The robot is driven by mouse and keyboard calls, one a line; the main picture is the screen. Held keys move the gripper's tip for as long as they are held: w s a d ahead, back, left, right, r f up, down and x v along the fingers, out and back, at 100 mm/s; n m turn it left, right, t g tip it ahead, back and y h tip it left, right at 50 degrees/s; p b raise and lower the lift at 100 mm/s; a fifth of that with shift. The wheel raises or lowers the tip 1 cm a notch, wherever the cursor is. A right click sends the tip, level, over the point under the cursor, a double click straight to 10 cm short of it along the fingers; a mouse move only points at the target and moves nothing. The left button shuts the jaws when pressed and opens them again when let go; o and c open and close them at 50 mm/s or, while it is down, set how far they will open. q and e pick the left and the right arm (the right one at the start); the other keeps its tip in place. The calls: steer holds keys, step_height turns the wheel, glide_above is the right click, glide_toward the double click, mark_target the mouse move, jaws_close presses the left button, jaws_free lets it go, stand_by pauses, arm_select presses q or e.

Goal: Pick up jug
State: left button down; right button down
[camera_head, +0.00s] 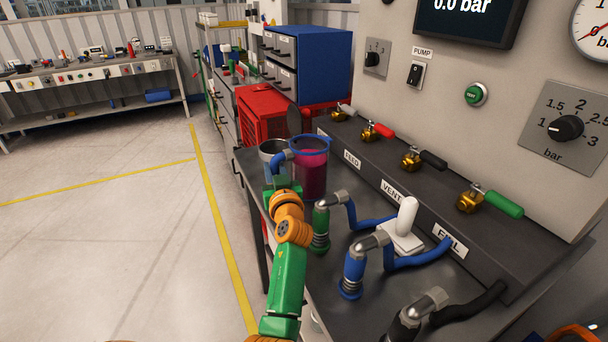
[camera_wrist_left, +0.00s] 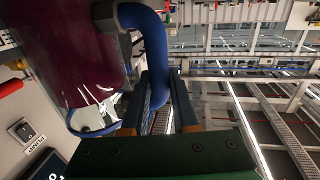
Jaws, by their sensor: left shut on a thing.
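The jug (camera_head: 314,178) is a clear vessel with dark red liquid, a blue rim and a blue handle. It is at the far left part of the dark bench, near the FEED label. My left gripper (camera_head: 284,172) is at its handle side, partly hidden by my green and orange arm. In the left wrist view the jug (camera_wrist_left: 70,45) fills the upper left, and my left gripper's fingers (camera_wrist_left: 160,108) are shut on the blue handle (camera_wrist_left: 152,45). I cannot tell whether the jug's base touches the bench. My right gripper is not in view.
A grey cylindrical container (camera_head: 270,150) stands just left of the jug. Hose couplings, green (camera_head: 320,228) and blue (camera_head: 352,270), stand on the bench nearer me. A white lever (camera_head: 406,222) and a valve row (camera_head: 412,158) are to the right. The floor at left is clear.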

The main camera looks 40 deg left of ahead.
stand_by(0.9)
arm_select(q)
steer(key=shift+a+r, duration=0.1)
steer(key=shift+r, duration=0.2)
steer(key=shift+w+a+r, duration=0.15)
steer(key=shift+w+r, duration=0.05)
steer(key=shift+r, duration=0.85)
steer(key=s+a+r+p, duration=0.2)
steer(key=s+r+p, duration=0.1)
steer(key=s+r, duration=0.3)
steer(key=s+a+r+p, duration=0.2)
steer(key=s+r+p, duration=0.1)
steer(key=s+r, duration=0.4)
steer(key=shift+s+a, duration=0.15)
steer(key=shift+a, duration=0.25)
